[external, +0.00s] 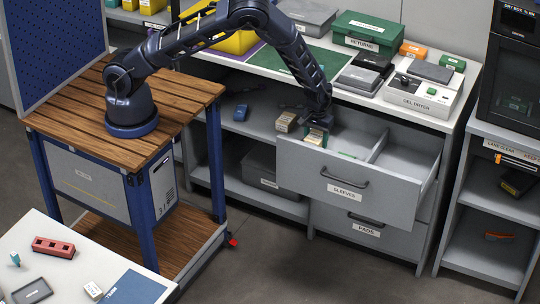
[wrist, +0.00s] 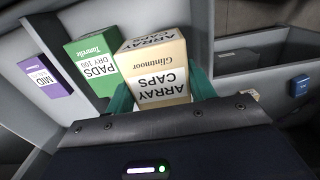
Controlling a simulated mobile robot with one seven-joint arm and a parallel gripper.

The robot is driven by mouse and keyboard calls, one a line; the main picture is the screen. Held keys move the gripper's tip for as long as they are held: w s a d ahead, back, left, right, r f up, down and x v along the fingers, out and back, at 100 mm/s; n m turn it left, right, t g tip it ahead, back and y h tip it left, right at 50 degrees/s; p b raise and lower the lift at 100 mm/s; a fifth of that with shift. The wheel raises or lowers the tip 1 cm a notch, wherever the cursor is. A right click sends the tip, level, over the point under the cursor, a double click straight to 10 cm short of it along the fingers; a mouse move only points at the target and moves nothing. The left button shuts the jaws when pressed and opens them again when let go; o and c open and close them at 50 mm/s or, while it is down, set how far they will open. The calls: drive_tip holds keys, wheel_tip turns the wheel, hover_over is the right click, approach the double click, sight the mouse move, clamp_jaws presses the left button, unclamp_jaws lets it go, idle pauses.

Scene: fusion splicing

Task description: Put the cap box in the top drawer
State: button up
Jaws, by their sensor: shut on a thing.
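The cap box, a cream box marked ARRAY CAPS (wrist: 155,72), sits between the teal fingers of my gripper (wrist: 162,95) in the wrist view. In the external view my gripper (external: 318,128) points down at the left end of the open top drawer (external: 345,187), whose front is marked SLEEVES. The cap box (external: 315,137) shows there just behind the upper edge of the drawer front. Its lower part is hidden, so I cannot tell whether it touches the drawer floor.
In the wrist view a green PADS box (wrist: 92,64) and a purple MID box (wrist: 46,77) stand left of the cap box. A lower drawer marked PADS (external: 366,231) is shut.

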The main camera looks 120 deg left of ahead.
wheel_tip(320, 180, down, 10)
drive_tip(key=shift+f, duration=0.2)
idle(0.3)
drive_tip(key=shift+f, duration=0.1)
drive_tip(key=o, duration=1)
